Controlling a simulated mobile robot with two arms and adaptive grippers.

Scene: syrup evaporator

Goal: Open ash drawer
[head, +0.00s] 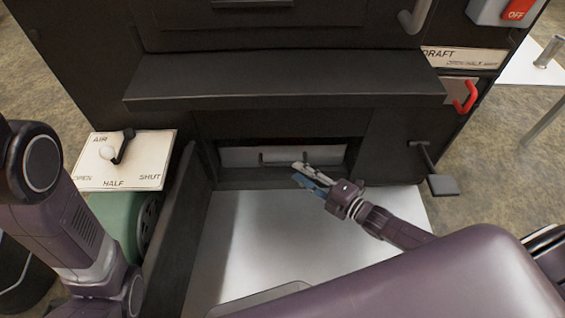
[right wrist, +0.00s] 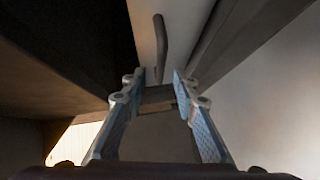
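The ash drawer (head: 240,157) shows as a pale grey front in a low opening at the bottom of the black evaporator body. It appears shut, set back in the opening. Its dark bar handle (head: 282,163) runs sideways across the front. My right gripper (head: 302,172) is at the right end of this handle, its fingers pointing toward the drawer. In the right wrist view the fingers are apart and the handle (right wrist: 160,45) appears ahead, its near end lined up between the fingertips. Contact cannot be told. My left arm shows at the left edge; its gripper is out of view.
A black ledge (head: 280,85) juts out above the drawer opening. A pale plate (head: 270,235) lies on the floor in front. An air lever panel (head: 125,160) and green blower (head: 115,215) stand left. A black pedal (head: 443,185) and red draft handle (head: 466,97) are right.

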